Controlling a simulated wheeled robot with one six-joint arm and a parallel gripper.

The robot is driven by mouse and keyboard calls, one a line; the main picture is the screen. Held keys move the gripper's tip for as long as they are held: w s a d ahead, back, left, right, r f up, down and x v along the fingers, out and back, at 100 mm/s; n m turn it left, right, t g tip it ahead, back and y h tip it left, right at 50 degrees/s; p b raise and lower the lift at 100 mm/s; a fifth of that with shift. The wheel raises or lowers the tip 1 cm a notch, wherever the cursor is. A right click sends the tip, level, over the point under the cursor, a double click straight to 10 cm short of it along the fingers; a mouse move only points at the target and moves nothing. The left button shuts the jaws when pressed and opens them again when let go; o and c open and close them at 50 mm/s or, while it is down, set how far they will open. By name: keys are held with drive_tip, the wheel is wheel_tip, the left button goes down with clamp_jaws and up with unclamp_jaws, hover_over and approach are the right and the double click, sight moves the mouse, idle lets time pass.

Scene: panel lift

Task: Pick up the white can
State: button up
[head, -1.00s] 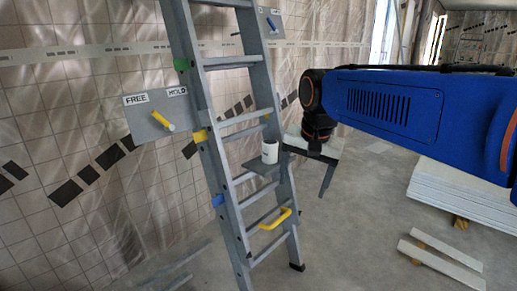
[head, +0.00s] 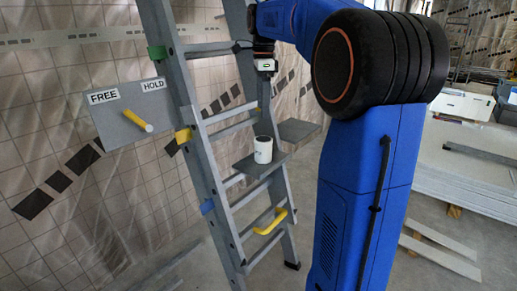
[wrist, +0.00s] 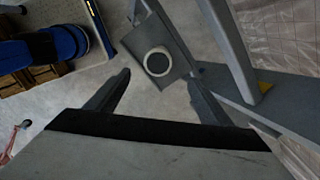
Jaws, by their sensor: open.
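The white can (head: 263,150) stands upright on a small grey shelf (head: 246,166) on the ladder. In the wrist view the can (wrist: 158,62) shows from above as a pale ring with a dark centre, on the grey shelf plate. My gripper (wrist: 160,88) is open and empty, its two dark fingers spread on either side below the can in the picture. In the head view my gripper (head: 265,66) is above the can, apart from it; its fingers are hard to make out there.
A grey panel (head: 135,113) marked FREE and HOLD has a yellow lever (head: 138,121). A grey plate (head: 298,130) is right of the can. White boards (head: 470,155) lie at the right.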

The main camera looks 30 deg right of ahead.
sight(263, 148)
drive_tip(key=f, duration=1.7)
drive_tip(key=shift+s, duration=0.25)
drive_tip(key=c, duration=1.3)
drive_tip(key=shift+r, duration=0.15)
